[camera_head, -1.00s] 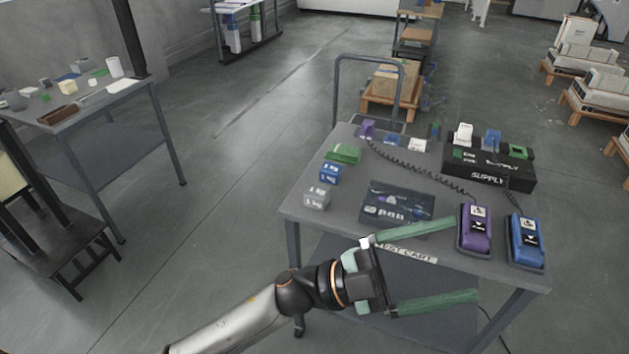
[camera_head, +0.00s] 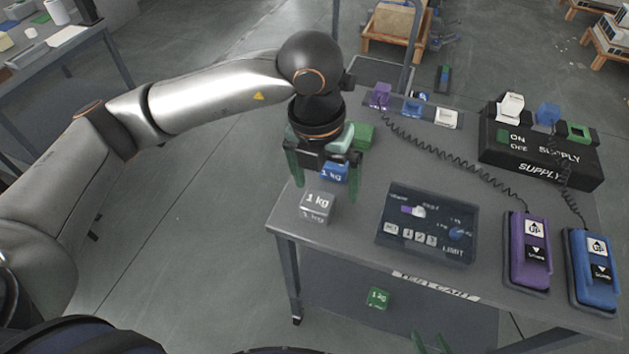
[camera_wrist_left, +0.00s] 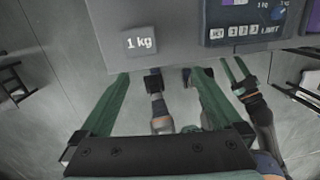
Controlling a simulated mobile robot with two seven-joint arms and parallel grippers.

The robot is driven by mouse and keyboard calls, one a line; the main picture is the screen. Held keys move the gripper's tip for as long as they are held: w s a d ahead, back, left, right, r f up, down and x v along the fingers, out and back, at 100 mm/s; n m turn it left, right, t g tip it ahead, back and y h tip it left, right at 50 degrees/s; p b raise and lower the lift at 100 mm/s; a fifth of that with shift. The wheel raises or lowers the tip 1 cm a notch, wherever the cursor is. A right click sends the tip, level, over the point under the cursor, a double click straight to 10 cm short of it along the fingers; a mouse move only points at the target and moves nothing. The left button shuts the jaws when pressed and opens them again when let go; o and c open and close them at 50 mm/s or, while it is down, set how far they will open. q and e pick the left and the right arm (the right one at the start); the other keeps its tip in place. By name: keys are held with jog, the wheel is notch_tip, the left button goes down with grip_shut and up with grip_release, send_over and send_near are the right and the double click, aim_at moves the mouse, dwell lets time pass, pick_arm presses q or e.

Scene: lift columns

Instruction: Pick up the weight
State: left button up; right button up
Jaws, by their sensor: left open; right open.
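A grey 1 kg weight (camera_head: 317,207) stands near the left front corner of the cart top. It also shows in the left wrist view (camera_wrist_left: 141,43), ahead of the fingertips and left of centre. Behind it are a blue 1 kg weight (camera_head: 334,173), partly hidden by my gripper, and a green weight (camera_head: 363,135). My left gripper (camera_head: 326,190) is open and empty, fingers pointing down around the blue weight in the picture; contact cannot be told.
The cart (camera_head: 360,238) also holds a dark control panel (camera_head: 427,224), purple (camera_head: 527,252) and blue (camera_head: 592,270) pendants with coiled cords, and a black supply box (camera_head: 540,155). Small coloured items stand at the back. Another table (camera_head: 50,52) is far left.

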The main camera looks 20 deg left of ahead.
pick_arm(q)
jog(key=w+a, duration=0.2)
jog(key=y, duration=0.1)
send_over(318, 200)
jog(key=s, duration=0.1)
jog(key=shift+t, duration=0.3)
notch_tip(318, 200, down, 5)
jog(key=shift+d+f, duration=0.1)
jog(key=f, duration=0.4)
jog(key=w+f, duration=0.1)
jog(key=f, duration=0.1)
jog(key=shift+f+p, duration=0.2)
jog(key=shift+p, duration=0.2)
grip_shut()
jog(key=shift+r, duration=0.15)
